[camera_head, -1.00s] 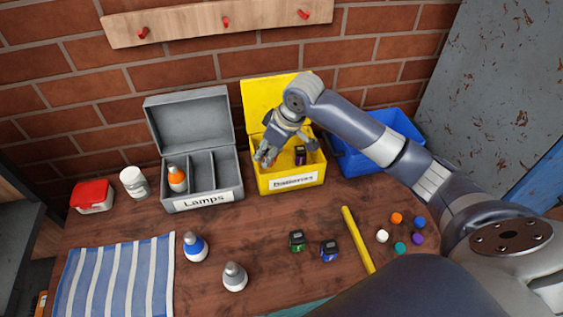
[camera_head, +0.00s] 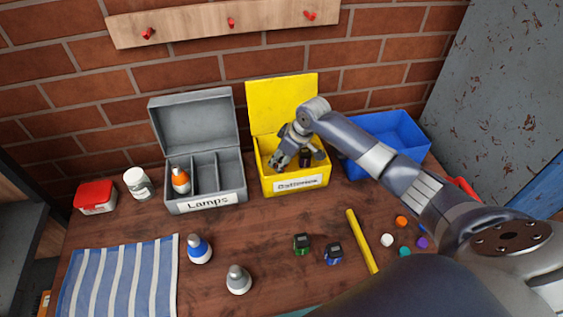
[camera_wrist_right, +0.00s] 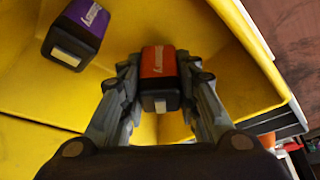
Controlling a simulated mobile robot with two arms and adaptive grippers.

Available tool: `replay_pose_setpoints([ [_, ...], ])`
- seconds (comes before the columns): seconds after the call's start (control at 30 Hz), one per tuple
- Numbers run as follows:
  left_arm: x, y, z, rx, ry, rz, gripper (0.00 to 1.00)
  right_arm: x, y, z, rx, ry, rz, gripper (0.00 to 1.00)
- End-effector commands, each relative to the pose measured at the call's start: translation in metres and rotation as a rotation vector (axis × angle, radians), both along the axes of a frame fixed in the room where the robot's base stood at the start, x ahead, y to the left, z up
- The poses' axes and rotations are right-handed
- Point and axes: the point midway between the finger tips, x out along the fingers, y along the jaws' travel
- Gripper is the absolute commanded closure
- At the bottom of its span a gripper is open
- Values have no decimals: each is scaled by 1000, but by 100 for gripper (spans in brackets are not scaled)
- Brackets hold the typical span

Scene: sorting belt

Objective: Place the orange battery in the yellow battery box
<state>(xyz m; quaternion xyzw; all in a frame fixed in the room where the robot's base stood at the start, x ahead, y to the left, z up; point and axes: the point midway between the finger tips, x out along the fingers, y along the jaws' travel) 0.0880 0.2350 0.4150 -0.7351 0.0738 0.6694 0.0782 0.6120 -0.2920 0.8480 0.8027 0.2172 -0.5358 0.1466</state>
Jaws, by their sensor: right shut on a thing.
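My right gripper (camera_head: 281,162) is inside the open yellow battery box (camera_head: 267,187), towards its left side. In the right wrist view the gripper (camera_wrist_right: 158,66) is shut on the orange battery (camera_wrist_right: 159,58), which has a black end with a pale patch. The battery is held between both fingers, with yellow box walls around it. Whether it touches the box floor I cannot tell. In the head view the orange battery is hidden by the gripper. A purple battery (camera_wrist_right: 80,27) lies in the box beside it; it also shows in the head view (camera_head: 306,158). My left gripper is not in view.
A grey lamp box (camera_head: 206,207) with an orange lamp (camera_head: 180,180) stands left of the yellow box. A blue bin (camera_head: 394,131) stands to the right. Green (camera_head: 302,244) and blue (camera_head: 333,254) batteries and a yellow stick (camera_head: 362,242) lie in front.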

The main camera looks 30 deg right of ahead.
Motion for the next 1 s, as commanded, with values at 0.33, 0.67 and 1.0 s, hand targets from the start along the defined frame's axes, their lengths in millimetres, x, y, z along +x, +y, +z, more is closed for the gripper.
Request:
replay_pose_setpoints([
  [0.33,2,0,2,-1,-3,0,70,0,0,-17,-1,-2,1,97],
  [0.67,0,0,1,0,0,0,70,0,0,-20,0,0,1,50],
  [1.0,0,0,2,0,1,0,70,-1,-1,-14,-1,-1,1,50],
])
